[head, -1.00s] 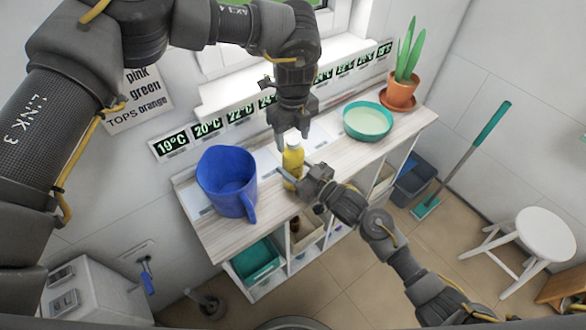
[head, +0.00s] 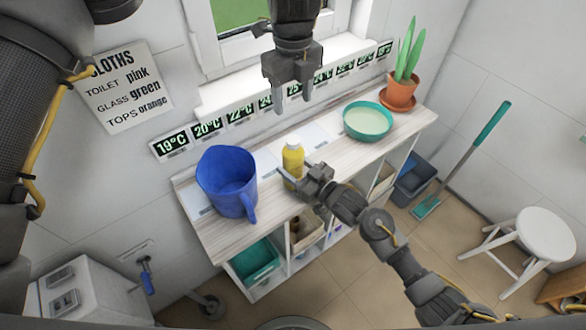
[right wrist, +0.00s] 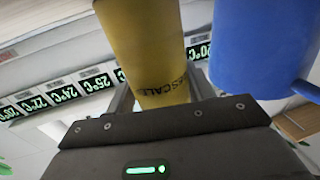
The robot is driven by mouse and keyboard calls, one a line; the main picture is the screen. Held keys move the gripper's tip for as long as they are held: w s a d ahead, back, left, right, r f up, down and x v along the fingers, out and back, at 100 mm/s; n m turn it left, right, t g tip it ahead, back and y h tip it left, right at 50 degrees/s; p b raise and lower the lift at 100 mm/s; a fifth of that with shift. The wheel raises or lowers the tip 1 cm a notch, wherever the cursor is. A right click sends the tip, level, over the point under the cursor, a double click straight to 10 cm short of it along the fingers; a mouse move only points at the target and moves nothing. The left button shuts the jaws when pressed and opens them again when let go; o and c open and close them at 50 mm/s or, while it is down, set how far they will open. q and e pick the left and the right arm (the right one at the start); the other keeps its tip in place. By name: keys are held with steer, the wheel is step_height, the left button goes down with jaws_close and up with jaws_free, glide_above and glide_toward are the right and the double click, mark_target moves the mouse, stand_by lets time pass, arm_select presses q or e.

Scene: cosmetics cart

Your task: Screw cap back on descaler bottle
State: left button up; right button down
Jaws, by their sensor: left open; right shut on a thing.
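The yellow descaler bottle (head: 293,160) stands upright on the shelf top, with a white cap (head: 293,141) seated on its top. I cannot tell how tight the cap is. My right gripper (head: 293,181) is shut on the bottle's lower body from the front right. In the right wrist view the bottle (right wrist: 150,45) is between the fingers, with part of its dark lettering showing. My left gripper (head: 293,104) is open and empty, above the bottle and apart from the cap, its fingers pointing down.
A blue jug (head: 227,180) stands left of the bottle, and it also shows in the right wrist view (right wrist: 255,50). A teal bowl (head: 368,120) and a potted plant (head: 398,92) are to the right. Temperature signs (head: 207,128) line the wall behind.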

steer(key=shift+c, duration=2.3)
jaws_free()
steer(key=shift+d, duration=0.1)
steer(key=shift+s+d+f, duration=0.1)
steer(key=shift+s+d, duration=0.15)
steer(key=b+v, duration=0.2)
steer(key=v, duration=0.8)
steer(key=shift+b, duration=0.4)
steer(key=shift+a, duration=0.1)
